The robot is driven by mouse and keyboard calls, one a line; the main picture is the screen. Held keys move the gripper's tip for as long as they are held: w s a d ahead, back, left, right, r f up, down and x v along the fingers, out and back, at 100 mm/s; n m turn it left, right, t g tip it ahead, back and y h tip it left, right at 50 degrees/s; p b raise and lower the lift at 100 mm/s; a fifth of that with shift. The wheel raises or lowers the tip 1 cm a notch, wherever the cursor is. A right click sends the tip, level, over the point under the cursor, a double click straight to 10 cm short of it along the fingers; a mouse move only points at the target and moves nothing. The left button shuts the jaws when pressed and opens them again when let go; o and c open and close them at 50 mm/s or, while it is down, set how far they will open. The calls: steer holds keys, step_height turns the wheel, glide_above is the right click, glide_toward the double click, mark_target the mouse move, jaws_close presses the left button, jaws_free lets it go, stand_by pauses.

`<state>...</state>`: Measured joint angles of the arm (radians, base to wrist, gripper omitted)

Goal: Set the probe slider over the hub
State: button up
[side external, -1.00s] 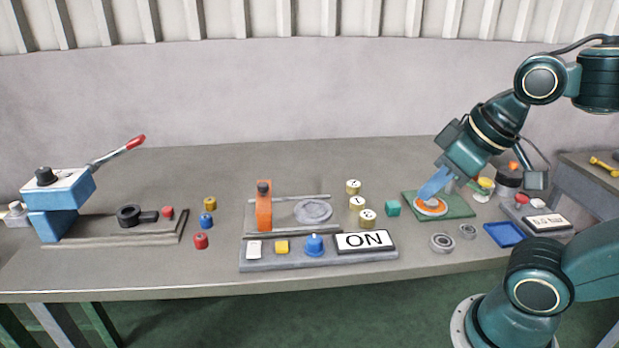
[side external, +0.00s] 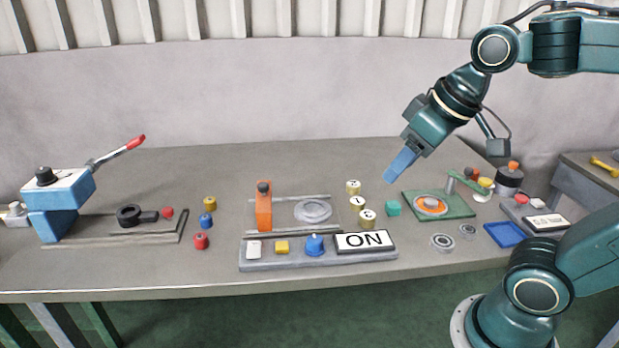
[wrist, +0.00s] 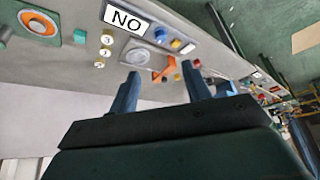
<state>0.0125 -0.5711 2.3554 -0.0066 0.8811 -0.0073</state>
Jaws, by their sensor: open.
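The probe slider is probably the upright orange block (side external: 264,212) with a dark knob on top, at the left end of a grey rail fixture (side external: 290,228). The round grey disc (side external: 313,210), likely the hub, sits to its right on the same fixture, and the slider stands apart from it. In the wrist view the orange slider (wrist: 166,69) shows between my fingers, with the disc (wrist: 137,53) beside it. My gripper (side external: 392,176) has blue fingers, spread and empty, in the air right of and above the fixture.
A panel (side external: 300,261) with buttons, a blue knob and an ON sign lies in front of the fixture. Several brass weights (side external: 357,204) and a teal cube (side external: 393,208) stand to its right, then a green plate (side external: 463,210) with an orange ring. A blue lever press (side external: 58,190) stands far left.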

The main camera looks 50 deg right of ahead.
steer(key=w+r, duration=0.2)
steer(key=w, duration=0.7)
glide_above(263, 184)
steer(key=s, duration=0.6)
step_height(263, 184, down, 8)
steer(key=shift+w+g, duration=0.15)
steer(key=shift+g, duration=0.25)
steer(key=x, duration=1.3)
steer(key=shift+f, duration=0.4)
jaws_close()
